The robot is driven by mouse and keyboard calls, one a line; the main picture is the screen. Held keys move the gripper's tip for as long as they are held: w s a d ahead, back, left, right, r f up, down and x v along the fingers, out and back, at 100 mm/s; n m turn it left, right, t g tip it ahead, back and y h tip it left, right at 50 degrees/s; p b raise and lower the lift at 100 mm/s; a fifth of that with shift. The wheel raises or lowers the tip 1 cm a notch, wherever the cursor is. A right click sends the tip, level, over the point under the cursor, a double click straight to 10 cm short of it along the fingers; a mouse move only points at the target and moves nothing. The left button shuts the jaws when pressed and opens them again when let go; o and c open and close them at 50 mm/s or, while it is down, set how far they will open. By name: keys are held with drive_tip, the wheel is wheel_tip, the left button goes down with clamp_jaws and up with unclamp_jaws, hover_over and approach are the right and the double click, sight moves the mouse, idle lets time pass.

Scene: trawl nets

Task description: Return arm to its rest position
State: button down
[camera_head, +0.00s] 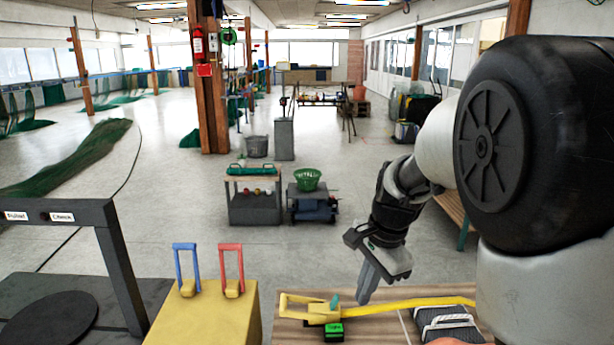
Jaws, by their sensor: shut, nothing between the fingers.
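My arm comes in from the right side of the head view, bent down at the wrist. My gripper (369,288) points downward and is shut, with its fingers together and nothing between them. It shows above the wooden workbench (380,332), just right of a yellow tool with a looped handle (312,306). From this one view I cannot tell how high the fingertips are above the bench, but they do not appear to hold or press on anything.
A green-lit small device (333,332), a yellow strap (420,303) and a grey bundle (446,324) lie on the bench. A yellow block (208,318) with a blue handle (186,267) and a red handle (231,265) stands left. A dark frame (112,240) is farther left. Open floor lies beyond.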

drive_tip(key=s+r+n+t, duration=0.1)
drive_tip(key=s+r+n, duration=0.2)
drive_tip(key=s, duration=0.3)
drive_tip(key=s+d+r+n+t+h, duration=0.1)
drive_tip(key=s+r+n, duration=0.2)
drive_tip(key=s+n, duration=0.2)
drive_tip(key=s+r+n+t, duration=0.2)
drive_tip(key=s+n, duration=0.3)
drive_tip(key=s, duration=0.4)
drive_tip(key=shift+d+r+h, duration=0.3)
drive_tip(key=shift+d+r, duration=0.1)
drive_tip(key=shift+r, duration=0.5)
